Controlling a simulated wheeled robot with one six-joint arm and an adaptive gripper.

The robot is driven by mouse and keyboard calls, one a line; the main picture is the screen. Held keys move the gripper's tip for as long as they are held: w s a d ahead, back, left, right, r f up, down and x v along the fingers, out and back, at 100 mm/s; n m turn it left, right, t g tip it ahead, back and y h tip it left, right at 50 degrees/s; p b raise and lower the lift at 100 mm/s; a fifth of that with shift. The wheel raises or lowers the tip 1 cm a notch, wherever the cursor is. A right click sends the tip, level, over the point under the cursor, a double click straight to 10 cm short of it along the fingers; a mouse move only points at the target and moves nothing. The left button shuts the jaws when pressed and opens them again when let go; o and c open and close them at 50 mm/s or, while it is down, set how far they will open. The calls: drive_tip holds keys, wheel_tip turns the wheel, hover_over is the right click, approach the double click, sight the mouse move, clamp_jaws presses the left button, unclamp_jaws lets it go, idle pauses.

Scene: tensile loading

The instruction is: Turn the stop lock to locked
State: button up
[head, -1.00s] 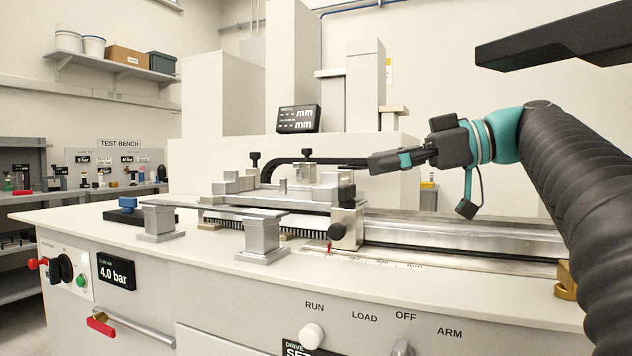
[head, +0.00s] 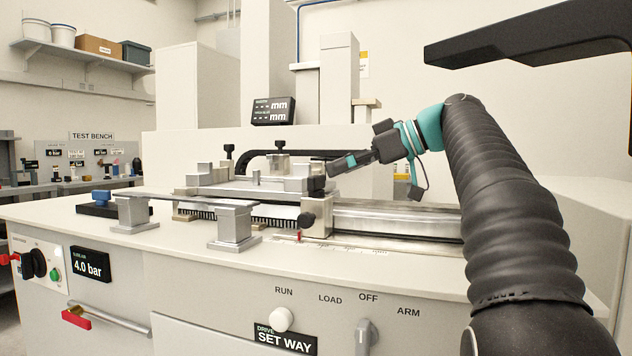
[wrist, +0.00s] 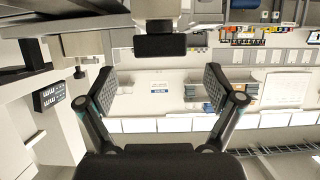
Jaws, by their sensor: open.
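A metal stop block (head: 317,207) sits on the rail. It has a black round knob (head: 306,220) on its front and a black piece (head: 317,169) on top; I cannot tell for certain which is the stop lock. My gripper (head: 337,164) is just right of and slightly above the black top piece, pointing left. In the wrist view my gripper (wrist: 160,92) has its two fingers wide apart, with nothing between them. A dark block (wrist: 160,46), probably that top piece, shows beyond the fingers near the top centre.
A black curved arm (head: 262,155) and a metal carriage (head: 250,185) lie left of my gripper. The rail (head: 395,221) runs right, clear on top. A mm display (head: 273,111) stands behind. The front panel has a white knob (head: 281,319) and grey lever (head: 366,336).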

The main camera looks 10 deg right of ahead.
sight(320, 176)
drive_tip(key=shift+x, duration=2.8)
drive_tip(key=c, duration=1.2)
